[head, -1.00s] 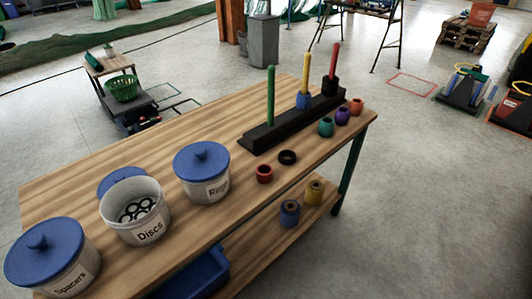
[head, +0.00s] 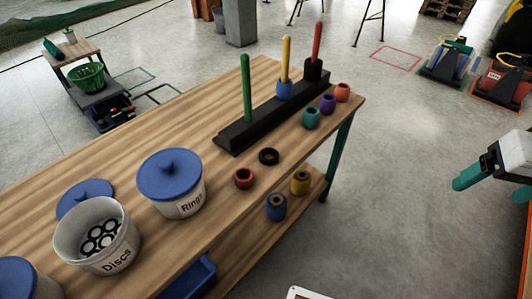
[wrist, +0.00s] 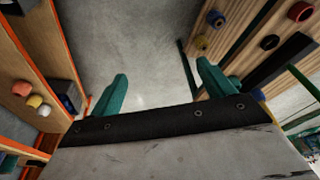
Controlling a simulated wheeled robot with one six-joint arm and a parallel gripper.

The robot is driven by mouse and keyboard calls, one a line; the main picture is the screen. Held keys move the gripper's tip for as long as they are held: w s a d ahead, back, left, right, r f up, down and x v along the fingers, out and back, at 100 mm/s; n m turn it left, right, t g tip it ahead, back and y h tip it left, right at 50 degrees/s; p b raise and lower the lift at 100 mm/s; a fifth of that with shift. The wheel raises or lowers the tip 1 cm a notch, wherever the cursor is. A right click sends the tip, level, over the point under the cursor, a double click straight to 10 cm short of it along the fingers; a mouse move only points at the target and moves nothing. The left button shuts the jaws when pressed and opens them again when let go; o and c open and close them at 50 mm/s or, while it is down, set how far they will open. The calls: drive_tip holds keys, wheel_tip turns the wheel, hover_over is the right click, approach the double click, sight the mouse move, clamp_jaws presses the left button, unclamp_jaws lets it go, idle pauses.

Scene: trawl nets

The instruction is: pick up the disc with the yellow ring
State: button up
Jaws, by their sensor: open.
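A short yellow ring piece (head: 300,183) with a dark centre stands on the lower shelf of the wooden table, beside a similar blue piece (head: 276,207). Whether a separate disc is in it is too small to tell. In the wrist view the yellow piece (wrist: 201,43) is small at the upper right, beyond the right finger. My gripper (head: 487,188) has teal fingers and hangs over the floor to the right of the table. In the wrist view my gripper (wrist: 162,72) is open, with only bare floor between its fingers.
The tabletop (head: 130,140) overhangs the lower shelf (head: 240,250); a teal table leg (head: 338,160) stands right of the yellow piece. A black peg stand (head: 270,115), loose rings and a white Discs bucket (head: 95,250) are on top. Open floor (head: 400,200) lies between table and gripper.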

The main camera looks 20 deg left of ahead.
drive_tip(key=w+a+f+n+t+y, duration=0.1)
drive_tip(key=w+a+f+t, duration=0.1)
drive_tip(key=w+a+f, duration=0.4)
drive_tip(key=n+t+y, duration=0.5)
drive_tip(key=n+y, duration=0.1)
drive_tip(key=y, duration=0.1)
approach(267, 152)
drive_tip(key=x, duration=0.6)
drive_tip(key=shift+a+f, duration=0.1)
drive_tip(key=shift+a, duration=0.05)
drive_tip(key=c, duration=1.1)
drive_tip(key=shift+o, duration=0.2)
